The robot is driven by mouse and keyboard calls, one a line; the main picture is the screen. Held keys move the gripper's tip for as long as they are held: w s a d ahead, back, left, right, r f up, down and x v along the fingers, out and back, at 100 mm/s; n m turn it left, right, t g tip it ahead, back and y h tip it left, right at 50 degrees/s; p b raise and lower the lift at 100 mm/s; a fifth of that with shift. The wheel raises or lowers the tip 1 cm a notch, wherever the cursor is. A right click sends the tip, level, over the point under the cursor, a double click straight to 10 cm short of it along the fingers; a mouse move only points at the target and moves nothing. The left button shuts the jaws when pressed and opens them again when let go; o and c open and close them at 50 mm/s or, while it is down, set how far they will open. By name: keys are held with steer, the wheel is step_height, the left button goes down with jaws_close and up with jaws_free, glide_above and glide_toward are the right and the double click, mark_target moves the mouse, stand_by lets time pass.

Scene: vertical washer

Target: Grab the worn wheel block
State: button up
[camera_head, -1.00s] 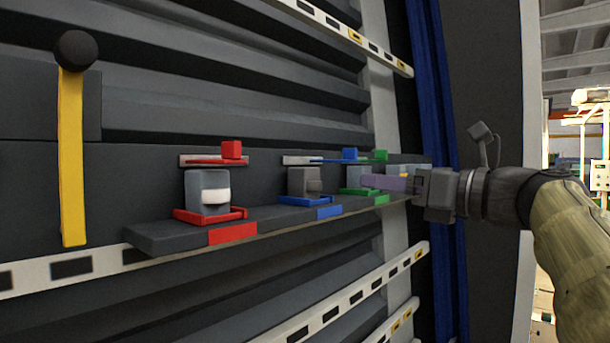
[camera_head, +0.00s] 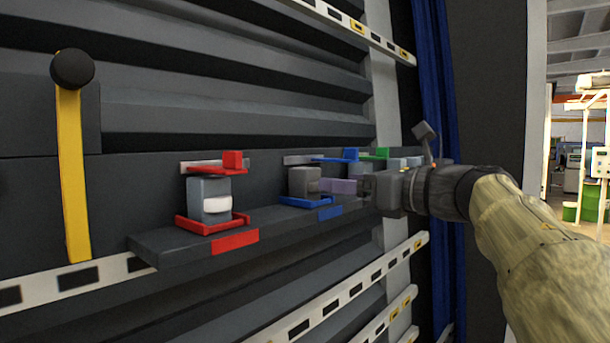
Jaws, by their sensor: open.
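Grey wheel blocks sit in coloured holders on a dark shelf. The block in the red holder (camera_head: 208,196) has a white wheel face. The block in the blue holder (camera_head: 304,182) is darker grey, with a dark front. The frames do not clearly show which one is worn. The green station (camera_head: 376,153) is mostly hidden behind my gripper.
Red (camera_head: 232,159) and blue (camera_head: 350,155) latch pieces sit above their holders. A yellow lever (camera_head: 71,180) with a black knob stands at the left. The dark shelf (camera_head: 165,249) juts out from the ribbed wall. Perforated white rails (camera_head: 330,308) run below it.

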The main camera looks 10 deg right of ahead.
mark_target(314, 182)
steer(key=p+x, duration=0.1)
steer(key=x, duration=0.3)
steer(key=shift+w+a+r+p, duration=0.1)
steer(key=shift+w+a+p, duration=0.25)
steer(key=shift+p, duration=0.3)
steer(key=p+x, duration=0.2)
steer(key=x, duration=0.2)
steer(key=shift+s+a+p, duration=0.1)
steer(key=shift+s+p, duration=0.05)
steer(key=shift+p, duration=0.2)
steer(key=shift+w+a+f, duration=0.1)
steer(key=shift+w+f, duration=0.1)
steer(key=shift+f, duration=0.1)
steer(key=shift+s, duration=0.1)
